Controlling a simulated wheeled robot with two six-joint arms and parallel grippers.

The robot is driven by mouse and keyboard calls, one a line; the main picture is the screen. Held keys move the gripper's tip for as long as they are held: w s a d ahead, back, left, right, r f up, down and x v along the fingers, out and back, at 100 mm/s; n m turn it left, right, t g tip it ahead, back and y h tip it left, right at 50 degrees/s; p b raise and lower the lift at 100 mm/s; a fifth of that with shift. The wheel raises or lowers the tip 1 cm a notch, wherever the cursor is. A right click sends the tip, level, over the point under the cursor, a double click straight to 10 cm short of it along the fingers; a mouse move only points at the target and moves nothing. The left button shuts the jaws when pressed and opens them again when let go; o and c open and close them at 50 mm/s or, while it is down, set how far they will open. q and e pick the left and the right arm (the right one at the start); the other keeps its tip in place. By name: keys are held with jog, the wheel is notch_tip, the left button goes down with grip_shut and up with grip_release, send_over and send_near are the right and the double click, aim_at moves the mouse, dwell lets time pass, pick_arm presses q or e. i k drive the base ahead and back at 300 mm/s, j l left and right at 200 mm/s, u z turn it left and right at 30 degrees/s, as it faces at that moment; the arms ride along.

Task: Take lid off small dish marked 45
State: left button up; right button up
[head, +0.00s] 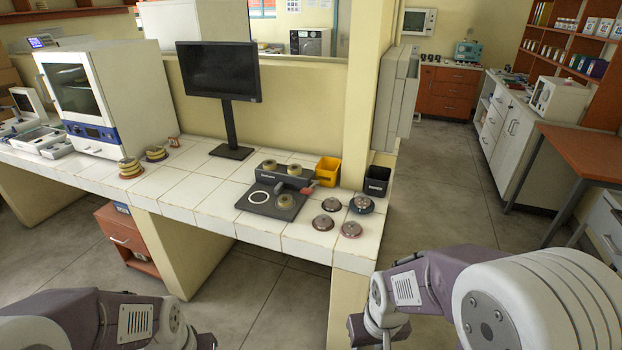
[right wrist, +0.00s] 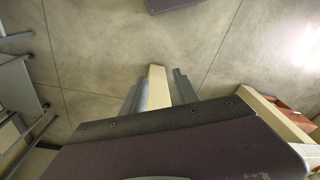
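Small round dishes stand on the white-tiled bench. Several reddish and grey round dishes, such as this one (head: 322,223), lie near the bench's right end. No marking 45 is readable at this size. My right gripper (right wrist: 160,88) is open and empty over the floor, with a pale bench support far below between its fingers. My left arm shows at lower left, but its gripper is out of view.
Stacked dishes (head: 130,168) stand before the white incubator (head: 105,95) at left. A monitor (head: 220,72) stands mid-bench. A yellow bin (head: 328,169) and black bin (head: 377,181) stand behind the dishes, beside a pillar (head: 368,100). Open floor lies right of the bench.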

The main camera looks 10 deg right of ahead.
aim_at(363, 200)
jog(key=i+j, duration=0.15)
jog(key=i, duration=0.35)
jog(key=i+j+z, duration=0.15)
jog(key=i, duration=0.35)
jog(key=i+j, duration=0.15)
jog(key=i, duration=0.35)
jog(key=i+z, duration=0.2)
